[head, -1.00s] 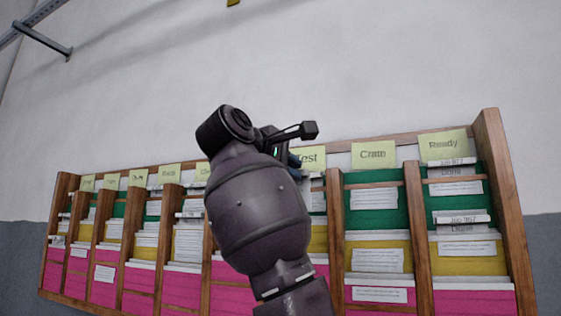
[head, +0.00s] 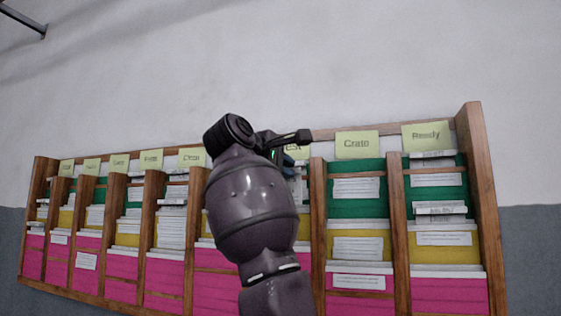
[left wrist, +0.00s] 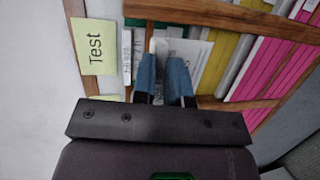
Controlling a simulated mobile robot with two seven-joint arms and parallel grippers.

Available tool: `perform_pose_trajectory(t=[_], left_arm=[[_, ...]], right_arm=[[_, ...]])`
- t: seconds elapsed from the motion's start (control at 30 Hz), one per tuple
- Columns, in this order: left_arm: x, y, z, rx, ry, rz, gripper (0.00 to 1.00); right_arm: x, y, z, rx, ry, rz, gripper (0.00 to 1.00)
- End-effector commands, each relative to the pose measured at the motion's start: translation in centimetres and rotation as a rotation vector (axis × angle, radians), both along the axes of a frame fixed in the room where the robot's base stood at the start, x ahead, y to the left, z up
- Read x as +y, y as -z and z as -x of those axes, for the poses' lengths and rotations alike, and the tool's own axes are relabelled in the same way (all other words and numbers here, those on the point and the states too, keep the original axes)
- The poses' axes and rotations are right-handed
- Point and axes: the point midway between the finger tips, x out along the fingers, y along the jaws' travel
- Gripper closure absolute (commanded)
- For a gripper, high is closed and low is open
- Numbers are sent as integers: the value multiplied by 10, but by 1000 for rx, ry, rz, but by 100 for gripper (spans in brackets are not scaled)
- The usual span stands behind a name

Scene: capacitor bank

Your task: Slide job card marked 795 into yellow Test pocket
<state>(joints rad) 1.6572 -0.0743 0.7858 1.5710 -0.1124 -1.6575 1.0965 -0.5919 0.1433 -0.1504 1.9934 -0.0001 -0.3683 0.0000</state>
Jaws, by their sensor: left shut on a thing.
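My left gripper (head: 290,157) is in front of the Test column of the wall rack, below its yellow label (head: 297,146). In the left wrist view its two blue fingers (left wrist: 164,78) are shut on a pale card (left wrist: 171,46), between and beyond the fingertips. The number on this card cannot be read. The Test label (left wrist: 95,47) shows beside it, turned sideways. The yellow Test pocket (left wrist: 215,64) lies to the right of the fingers in that view. In the head view my left arm hides most of this column. My right gripper is not in view.
The wooden rack (head: 488,205) has several columns of green, yellow and pink pockets holding pale cards. Wooden dividers (head: 318,240) stand on either side of the Test column. Crate (head: 357,144) and Ready (head: 427,135) labels are to the right.

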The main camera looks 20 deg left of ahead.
Motion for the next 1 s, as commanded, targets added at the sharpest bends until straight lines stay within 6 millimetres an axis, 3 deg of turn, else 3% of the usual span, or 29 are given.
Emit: perform_pose_trajectory(t=[0.6,1.0], left_arm=[[-2,1,-47,0,0,0,100],[-2,4,-55,-1,-1,0,100]], right_arm=[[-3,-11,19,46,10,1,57],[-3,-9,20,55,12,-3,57]])
